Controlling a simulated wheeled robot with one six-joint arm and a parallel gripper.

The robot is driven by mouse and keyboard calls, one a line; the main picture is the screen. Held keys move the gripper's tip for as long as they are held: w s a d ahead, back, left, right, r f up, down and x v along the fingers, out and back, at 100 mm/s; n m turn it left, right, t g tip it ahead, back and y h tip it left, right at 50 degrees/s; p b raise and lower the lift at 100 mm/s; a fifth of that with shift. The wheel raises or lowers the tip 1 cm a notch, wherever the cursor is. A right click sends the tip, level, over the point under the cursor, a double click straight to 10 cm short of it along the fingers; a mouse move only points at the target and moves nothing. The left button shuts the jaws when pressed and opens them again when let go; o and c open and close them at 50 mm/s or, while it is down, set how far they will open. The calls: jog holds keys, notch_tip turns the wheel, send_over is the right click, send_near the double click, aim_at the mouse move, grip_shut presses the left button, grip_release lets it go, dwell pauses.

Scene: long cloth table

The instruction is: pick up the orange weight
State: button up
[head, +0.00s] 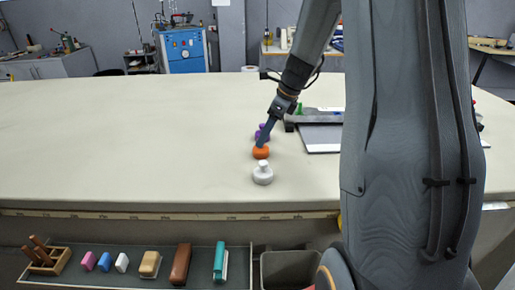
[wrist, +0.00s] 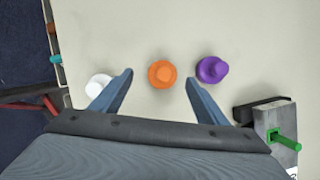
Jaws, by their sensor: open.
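The orange weight (wrist: 162,74) is a round, knobbed piece standing on the cloth table, just ahead of and between the fingertips in the wrist view. In the head view the orange weight (head: 261,153) stands between the white and purple weights, its top partly hidden by my gripper (head: 262,143). In the wrist view my gripper (wrist: 160,78) is open, with nothing between its fingers. The white weight (wrist: 98,85) is beside the left finger, partly hidden by it. The purple weight (wrist: 212,69) is just beyond the right fingertip.
A grey device with a green handle (wrist: 284,138) stands right of the weights. The cream table (head: 120,135) is clear to the left. A tray (head: 206,263) with several coloured blocks and a grey bin (head: 288,270) lie below the table's front edge.

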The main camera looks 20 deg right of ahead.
jog(key=shift+d+p+x, duration=0.2)
jog(key=shift+p+x, duration=0.25)
jog(key=shift+x, duration=1.25)
jog(key=shift+d+p+x, duration=0.25)
jog(key=shift+p+x, duration=0.2)
jog(key=shift+x, duration=1.3)
jog(key=shift+f, duration=0.1)
jog(key=shift+w, duration=0.1)
grip_shut()
